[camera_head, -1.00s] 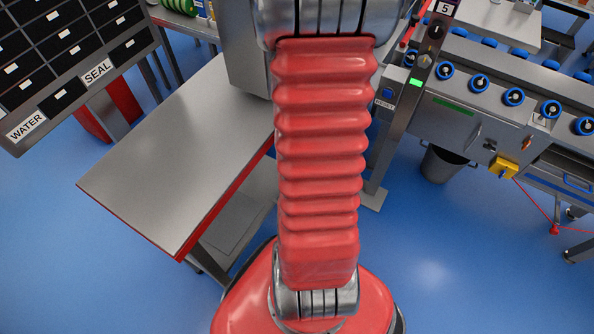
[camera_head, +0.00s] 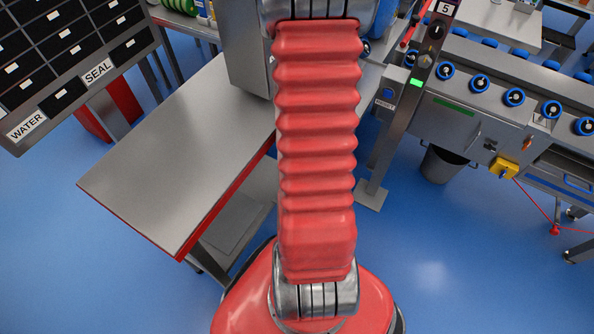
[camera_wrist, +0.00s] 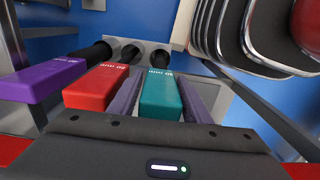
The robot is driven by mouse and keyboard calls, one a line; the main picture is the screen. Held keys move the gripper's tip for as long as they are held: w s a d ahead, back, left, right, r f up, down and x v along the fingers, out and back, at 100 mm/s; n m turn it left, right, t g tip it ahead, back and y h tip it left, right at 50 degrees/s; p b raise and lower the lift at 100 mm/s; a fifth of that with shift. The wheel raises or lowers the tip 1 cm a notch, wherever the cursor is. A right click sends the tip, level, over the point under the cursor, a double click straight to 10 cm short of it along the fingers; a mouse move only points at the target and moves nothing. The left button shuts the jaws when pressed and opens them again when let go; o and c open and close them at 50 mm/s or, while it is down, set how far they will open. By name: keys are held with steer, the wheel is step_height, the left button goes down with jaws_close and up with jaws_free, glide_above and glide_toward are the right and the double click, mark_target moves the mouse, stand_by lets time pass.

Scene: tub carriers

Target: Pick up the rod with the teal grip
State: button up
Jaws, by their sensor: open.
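In the wrist view, the teal grip (camera_wrist: 160,92) of a rod shows, with small white lettering on its top. Its dark shaft runs away toward a round hole in a metal holder (camera_wrist: 143,46). My gripper (camera_wrist: 160,100) is open, with one grey finger on each side of the teal grip and no clear sign of a squeeze. A red grip (camera_wrist: 95,87) is just left of my left finger, and a purple grip (camera_wrist: 40,80) is further left. In the head view my gripper and the rods are hidden behind my red arm.
Several dark rounded trays or tubs with metal rims (camera_wrist: 235,35) stand at the upper right in the wrist view. In the head view, a steel table (camera_head: 175,165) stands left of my arm and a machine with blue knobs (camera_head: 470,110) stands right. Blue floor is clear at the front.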

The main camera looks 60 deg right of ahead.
steer(key=shift+f, duration=0.8)
steer(key=c, duration=0.8)
steer(key=shift+r, duration=0.1)
step_height(320, 180, up, 9)
steer(key=shift+r, duration=0.45)
stand_by(0.9)
